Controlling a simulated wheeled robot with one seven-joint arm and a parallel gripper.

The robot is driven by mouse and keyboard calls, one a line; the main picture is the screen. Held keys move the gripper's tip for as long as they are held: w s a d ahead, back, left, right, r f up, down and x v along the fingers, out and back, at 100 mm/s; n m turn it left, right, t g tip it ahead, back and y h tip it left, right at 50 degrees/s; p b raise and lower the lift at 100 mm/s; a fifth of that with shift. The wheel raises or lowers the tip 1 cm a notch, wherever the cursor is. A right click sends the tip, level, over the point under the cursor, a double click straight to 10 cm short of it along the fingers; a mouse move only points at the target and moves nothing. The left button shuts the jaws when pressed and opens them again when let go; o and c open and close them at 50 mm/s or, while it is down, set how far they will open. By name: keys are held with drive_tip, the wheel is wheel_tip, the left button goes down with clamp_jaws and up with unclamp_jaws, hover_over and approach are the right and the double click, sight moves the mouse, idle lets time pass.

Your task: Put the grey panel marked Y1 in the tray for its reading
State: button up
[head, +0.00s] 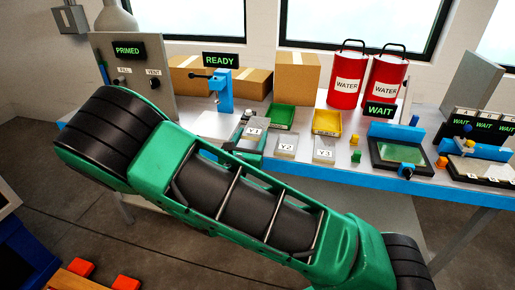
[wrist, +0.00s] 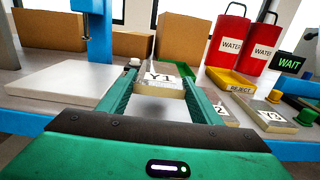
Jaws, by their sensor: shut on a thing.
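The grey panel marked Y1 (head: 255,131) is held between the green fingers of my gripper (head: 250,138), in front of the green tray. In the wrist view, Y1 (wrist: 165,80) sits level between the two fingertips (wrist: 163,86), label up. I cannot tell whether it touches the bench. The green tray (head: 281,116) is just behind it and shows partly behind the fingers in the wrist view (wrist: 184,69). The yellow tray (head: 327,121) stands to its right, with a REJECT label in the wrist view (wrist: 241,90). Both trays look empty where visible.
Panels Y2 (head: 286,146) and Y3 (head: 323,156) lie to the right. A blue post device (head: 222,92) with a READY sign (head: 220,60) stands to the left. Red WATER cans (head: 345,85) and cardboard boxes (head: 297,78) stand behind. Stations showing WAIT (head: 380,111) are at right.

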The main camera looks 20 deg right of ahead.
sight(256, 147)
drive_tip(key=shift+d+f, duration=0.7)
drive_tip(key=shift+d, duration=0.25)
drive_tip(key=shift+f, duration=1.85)
drive_tip(key=shift+f, duration=0.1)
drive_tip(key=o, duration=1.2)
drive_tip(key=shift+a, duration=0.1)
drive_tip(key=v, duration=1.1)
drive_tip(key=shift+s+a, duration=0.15)
drive_tip(key=shift+s, duration=0.25)
